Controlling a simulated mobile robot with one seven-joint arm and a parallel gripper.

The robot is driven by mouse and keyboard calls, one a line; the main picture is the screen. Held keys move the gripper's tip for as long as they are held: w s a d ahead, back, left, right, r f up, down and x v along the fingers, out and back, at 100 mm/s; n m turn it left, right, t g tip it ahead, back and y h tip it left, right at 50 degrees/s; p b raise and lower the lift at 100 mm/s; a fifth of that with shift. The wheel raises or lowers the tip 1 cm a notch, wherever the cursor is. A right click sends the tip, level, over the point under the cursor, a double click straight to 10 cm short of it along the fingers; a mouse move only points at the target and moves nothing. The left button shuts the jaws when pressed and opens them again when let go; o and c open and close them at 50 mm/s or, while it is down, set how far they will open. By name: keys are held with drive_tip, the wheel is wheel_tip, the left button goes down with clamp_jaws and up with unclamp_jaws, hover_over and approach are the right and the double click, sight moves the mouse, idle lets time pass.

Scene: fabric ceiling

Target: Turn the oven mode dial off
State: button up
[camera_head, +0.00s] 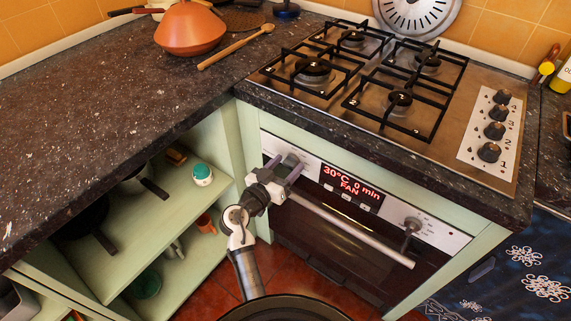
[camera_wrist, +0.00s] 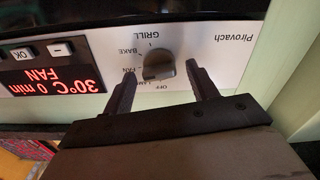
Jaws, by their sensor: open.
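The oven mode dial (camera_wrist: 158,65) is a dark round knob on the oven's pale control panel, ringed by printed labels such as OFF, FAN, BAKE and GRILL. The wrist view shows it upside down. The red display (camera_head: 351,186) reads 30°C, 0 min, FAN; it also shows in the wrist view (camera_wrist: 52,78). My gripper (camera_head: 285,170) is open in front of the panel's left end, hiding most of the dial in the head view. In the wrist view my gripper (camera_wrist: 161,74) has one finger on each side of the dial, with a visible gap on the right. Contact cannot be told.
The oven handle (camera_head: 350,228) sticks out below the panel. A second knob (camera_head: 412,225) is right of the display. The gas hob (camera_head: 375,80) and worktop edge lie above the panel. Open shelves (camera_head: 170,215) with items stand left; a pan (camera_head: 287,308) is low in front.

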drive_tip(key=c, duration=1)
drive_tip(key=n, duration=0.7)
drive_tip(key=shift+w+n, duration=0.1)
drive_tip(key=shift+n, duration=0.2)
drive_tip(key=n+p, duration=0.2)
drive_tip(key=n, duration=0.2)
drive_tip(key=shift+a, duration=0.15)
drive_tip(key=shift+f+n+p, duration=0.2)
drive_tip(key=shift+n+p, duration=0.6)
drive_tip(key=shift+n, duration=1.3)
